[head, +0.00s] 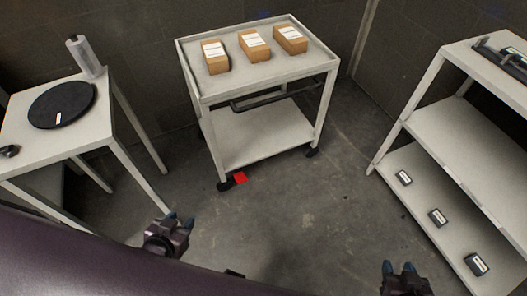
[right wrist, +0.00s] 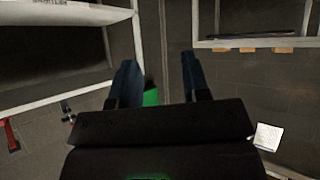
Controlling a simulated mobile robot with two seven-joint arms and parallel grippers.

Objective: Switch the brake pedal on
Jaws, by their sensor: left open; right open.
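A small red pedal (head: 240,177) sticks out low by the front left caster of the white cart (head: 258,137), close to the floor. My left gripper (head: 180,219) is open and empty, in front of the cart and to the lower left of the pedal, apart from it. My right gripper (head: 397,267) is open at the bottom right, far from the pedal. In the right wrist view its two fingers (right wrist: 157,65) stand apart with nothing gripped. A red piece (right wrist: 10,134) shows at the left edge there; I cannot tell whether it is the pedal.
Several brown boxes (head: 254,46) stand on the cart top. A left table (head: 105,115) holds a black disc (head: 62,104) and a bottle (head: 84,57). A right shelf (head: 465,135) holds small dark devices. The floor (head: 300,225) before the cart is clear. A green piece (right wrist: 151,96) shows between my right fingers.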

